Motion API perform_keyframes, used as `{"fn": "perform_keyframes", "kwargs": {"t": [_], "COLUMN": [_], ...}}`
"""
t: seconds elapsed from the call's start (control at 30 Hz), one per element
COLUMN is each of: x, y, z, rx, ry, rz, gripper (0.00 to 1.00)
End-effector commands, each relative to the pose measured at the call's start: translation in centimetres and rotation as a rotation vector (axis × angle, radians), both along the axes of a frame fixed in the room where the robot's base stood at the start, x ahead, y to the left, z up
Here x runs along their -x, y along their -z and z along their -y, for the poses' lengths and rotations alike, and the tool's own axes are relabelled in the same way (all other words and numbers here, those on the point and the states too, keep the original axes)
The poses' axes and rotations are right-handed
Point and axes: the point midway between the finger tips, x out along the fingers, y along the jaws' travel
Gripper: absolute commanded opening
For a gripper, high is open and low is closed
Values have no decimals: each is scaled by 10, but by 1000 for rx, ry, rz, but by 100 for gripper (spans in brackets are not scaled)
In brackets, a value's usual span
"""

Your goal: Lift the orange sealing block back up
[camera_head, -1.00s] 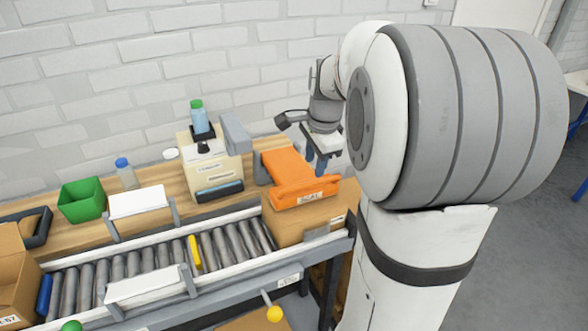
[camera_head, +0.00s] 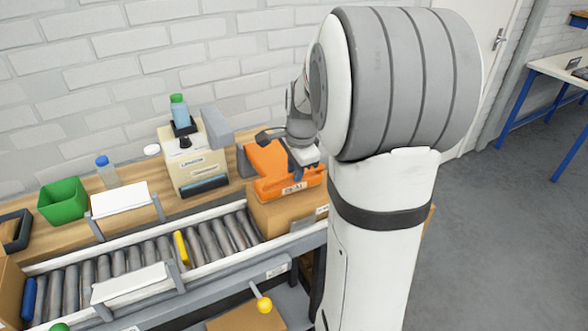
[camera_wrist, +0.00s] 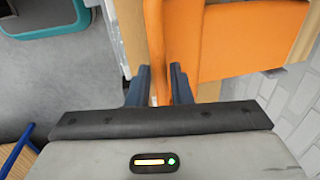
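The orange sealing block (camera_head: 268,160), with a pale label on its front, is down on top of a cardboard box (camera_head: 270,215) at the right end of the roller conveyor. My gripper (camera_head: 305,172) is at the block's right end in the head view. In the wrist view, my gripper's two dark fingers (camera_wrist: 160,88) stand apart, with an orange edge of the sealing block (camera_wrist: 222,40) reaching between them. Gaps seem to show beside that edge, so the fingers look open around it. Contact at the fingertips is hard to see.
A grey post (camera_head: 217,127) and a cream label machine (camera_head: 195,160) stand left of the block. A yellow knob (camera_head: 264,305) sticks out below the conveyor (camera_head: 150,257). A green bin (camera_head: 62,203) is farther left. Open floor (camera_head: 480,220) lies to the right.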

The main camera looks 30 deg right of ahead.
Motion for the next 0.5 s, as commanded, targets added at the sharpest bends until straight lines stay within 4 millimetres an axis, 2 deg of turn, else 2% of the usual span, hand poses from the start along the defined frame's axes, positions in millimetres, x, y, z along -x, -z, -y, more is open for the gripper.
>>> {"fn": "perform_keyframes", "kwargs": {"t": [0.03,0.2,0.5], "x": [0,0,0], "y": [0,0,0], "z": [0,0,1], "rx": [0,0,0], "ry": [0,1,1], "rz": [0,0,0], "gripper": [15,1,0]}}
